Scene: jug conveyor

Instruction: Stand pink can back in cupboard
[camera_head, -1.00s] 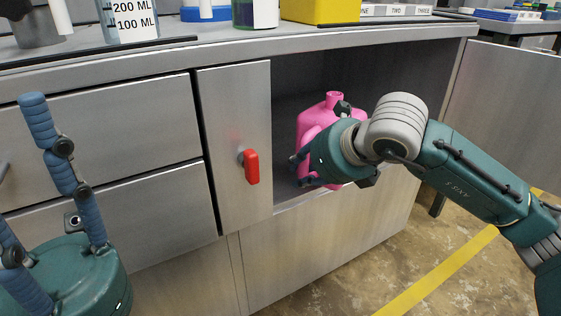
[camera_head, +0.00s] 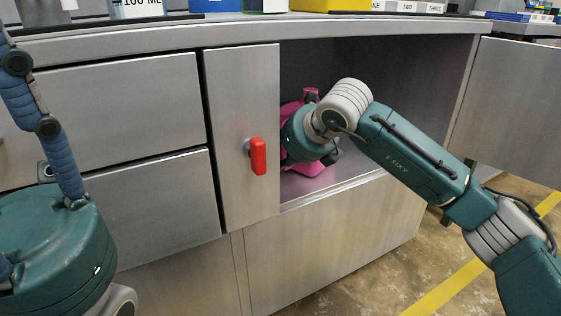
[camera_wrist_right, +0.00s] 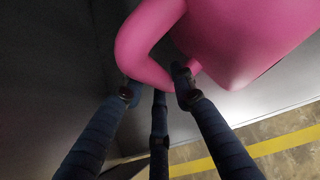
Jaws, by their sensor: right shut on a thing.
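The pink can (camera_head: 308,169) is inside the open cupboard (camera_head: 365,162), near its left side and mostly hidden behind my right wrist. In the right wrist view the can (camera_wrist_right: 235,40) fills the upper right, and its looped handle passes between my fingers. My right gripper (camera_wrist_right: 158,88) is shut on that handle. In the head view my right gripper's fingers are hidden behind the wrist. My left gripper (camera_head: 45,125) is at the left edge in front of the drawers, apart from the can. Only part of its fingers shows, so its opening is unclear.
The cupboard door (camera_head: 510,105) stands open on the right. A panel with a red handle (camera_head: 258,156) borders the opening on the left, close to my right wrist. Drawers (camera_head: 150,195) lie further left. The worktop (camera_head: 250,33) above holds a yellow box (camera_head: 330,5) and other items.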

